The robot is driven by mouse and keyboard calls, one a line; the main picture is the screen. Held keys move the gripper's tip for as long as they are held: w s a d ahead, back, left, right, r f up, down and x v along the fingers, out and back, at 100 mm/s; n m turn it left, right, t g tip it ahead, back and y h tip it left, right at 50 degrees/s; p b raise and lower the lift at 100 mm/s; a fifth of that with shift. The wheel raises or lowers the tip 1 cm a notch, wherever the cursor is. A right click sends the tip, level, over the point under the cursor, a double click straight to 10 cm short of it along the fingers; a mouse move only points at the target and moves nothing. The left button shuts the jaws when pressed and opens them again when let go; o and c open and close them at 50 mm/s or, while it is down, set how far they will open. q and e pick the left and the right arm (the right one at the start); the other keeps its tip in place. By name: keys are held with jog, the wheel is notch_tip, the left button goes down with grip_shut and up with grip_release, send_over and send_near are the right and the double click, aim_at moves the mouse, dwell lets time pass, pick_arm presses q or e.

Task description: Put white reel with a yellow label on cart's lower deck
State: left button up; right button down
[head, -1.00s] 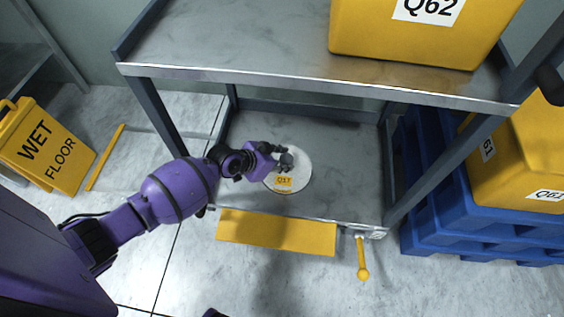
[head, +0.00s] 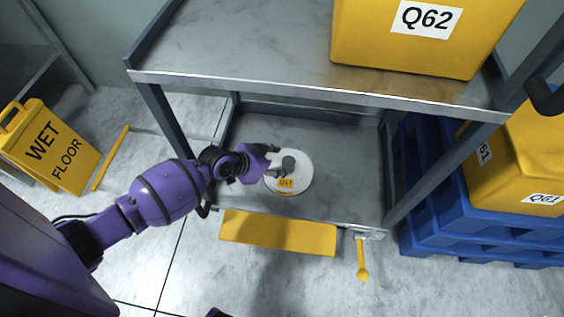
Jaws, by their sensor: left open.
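The white reel with a yellow label (head: 299,180) lies flat on the cart's lower deck (head: 345,160). Its label reads Q17 and faces up. My left gripper (head: 277,160) is open at the reel's upper left part, close over it. Whether the fingers touch the reel I cannot tell. My purple left arm reaches in from the left, between the cart's front posts, under the upper deck (head: 240,50). My right gripper is not in view.
A yellow bin marked Q62 (head: 400,45) stands on the upper deck. Blue pallets (head: 440,215) with a yellow bin (head: 510,165) are at the right. A yellow wet floor sign (head: 50,147) stands at the left. A yellow panel (head: 278,232) and handle (head: 362,260) project at the cart's front.

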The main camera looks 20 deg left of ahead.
pick_arm(q)
jog(key=p+v, duration=0.2)
jog(key=v, duration=0.6)
jog(key=shift+p, duration=0.35)
jog(key=shift+s, duration=0.1)
jog(key=s+d+f+n+g, duration=0.15)
jog(key=s+f, duration=0.25)
jog(key=s, duration=0.8)
jog(key=s+d+f, duration=0.3)
jog(key=s, duration=0.8)
jog(key=s+r+n+y, duration=0.1)
jog(key=s+r+y, duration=0.1)
jog(key=s, duration=0.9)
jog(key=s+r+n+g+y, duration=0.1)
jog(key=s+r+n+y, duration=0.1)
jog(key=s, duration=0.9)
jog(key=shift+s+a+r, duration=0.15)
jog(key=shift+s+r, duration=0.15)
jog(key=shift+r, duration=0.2)
